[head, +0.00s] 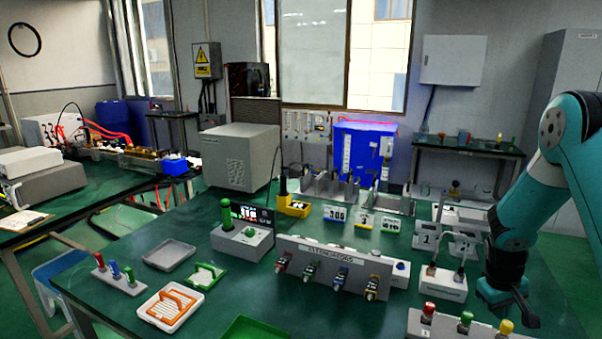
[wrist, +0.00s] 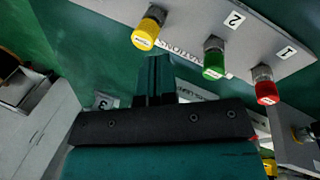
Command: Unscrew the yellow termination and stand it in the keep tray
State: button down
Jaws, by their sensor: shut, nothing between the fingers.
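The yellow termination (wrist: 146,33) is a knurled yellow cap on a metal connector, on a pale panel with a green and a red termination beside it. In the head view the yellow termination (head: 506,327) is at the right end of that row, at the bottom right. My gripper (wrist: 155,75) is shut and empty, its dark fingers just below the yellow cap in the wrist picture, apart from it. In the head view my gripper (head: 532,318) is close to the right of the yellow cap. I cannot tell which tray is the keep tray.
The green termination (wrist: 214,65) and red termination (wrist: 266,93) stand close by. At the left are a grey tray (head: 168,255) and a white tray (head: 148,309) with an orange rack. A green tray (head: 255,328) is at the bottom. The attenuators panel (head: 330,262) stands mid-table.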

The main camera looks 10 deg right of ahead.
aim_at(499, 335)
jog(key=b+x, duration=0.1)
jog(key=x, duration=0.1)
jog(key=a+b+x, duration=0.1)
jog(key=b+x, duration=0.2)
jog(key=x, duration=0.1)
jog(key=shift+a+f+b, duration=0.3)
jog(key=shift+f, duration=0.1)
jog(key=shift+s+d, duration=0.15)
jog(key=shift+d, duration=0.05)
dwell(0.4)
jog(key=shift+s, duration=0.25)
jog(key=shift+s+a+p, duration=0.1)
jog(key=shift+s+p, duration=0.15)
jog(key=shift+p, duration=0.15)
jog(key=shift+s, duration=0.5)
